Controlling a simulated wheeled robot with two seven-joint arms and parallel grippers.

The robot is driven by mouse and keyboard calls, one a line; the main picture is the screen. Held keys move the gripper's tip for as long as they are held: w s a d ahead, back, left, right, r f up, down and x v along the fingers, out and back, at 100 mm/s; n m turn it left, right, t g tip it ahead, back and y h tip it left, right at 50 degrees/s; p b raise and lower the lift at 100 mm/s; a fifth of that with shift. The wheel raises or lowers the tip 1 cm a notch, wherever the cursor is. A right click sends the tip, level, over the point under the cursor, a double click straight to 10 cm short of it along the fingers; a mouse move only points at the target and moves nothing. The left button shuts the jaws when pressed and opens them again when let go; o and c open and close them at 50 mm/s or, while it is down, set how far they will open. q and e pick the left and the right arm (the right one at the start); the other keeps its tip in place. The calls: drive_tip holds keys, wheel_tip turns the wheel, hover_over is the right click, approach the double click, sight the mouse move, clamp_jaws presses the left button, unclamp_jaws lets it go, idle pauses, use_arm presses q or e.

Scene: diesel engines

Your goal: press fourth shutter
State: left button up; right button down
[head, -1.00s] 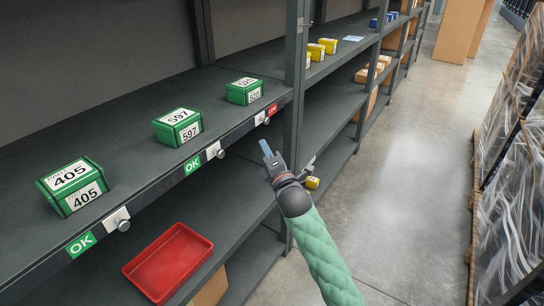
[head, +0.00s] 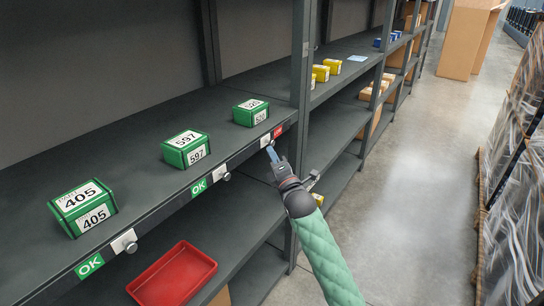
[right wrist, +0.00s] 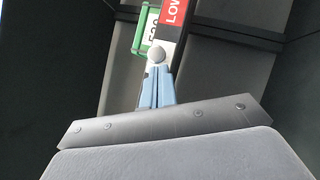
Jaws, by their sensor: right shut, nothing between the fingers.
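My right gripper (head: 271,153) is shut and empty, its blue fingers close to the shelf's front edge by the red LOW label (head: 278,131). In the right wrist view the closed fingers (right wrist: 157,78) point at a round grey knob (right wrist: 156,54) on the edge strip. The tips are right at the knob; I cannot tell if they touch. Two more knobs (head: 131,247) and (head: 227,177) sit on white plates beside green OK labels (head: 89,265) and (head: 198,187). No part is marked as a fourth shutter. My left gripper is not in view.
Green boxes numbered 405 (head: 83,208), 597 (head: 186,149) and 520 (head: 250,112) stand on the shelf (head: 130,160). A red tray (head: 208,265) lies below. A shelf post (head: 300,90) rises near my gripper. The aisle floor (head: 400,200) is clear.

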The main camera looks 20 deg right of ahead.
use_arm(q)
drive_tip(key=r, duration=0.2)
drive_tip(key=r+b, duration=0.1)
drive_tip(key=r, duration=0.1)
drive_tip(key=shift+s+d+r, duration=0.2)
use_arm(e)
drive_tip(key=w+d, duration=0.5)
drive_tip(key=d, duration=0.1)
drive_tip(key=shift+d, duration=0.2)
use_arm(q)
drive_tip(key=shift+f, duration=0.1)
use_arm(e)
drive_tip(key=shift+r, duration=0.1)
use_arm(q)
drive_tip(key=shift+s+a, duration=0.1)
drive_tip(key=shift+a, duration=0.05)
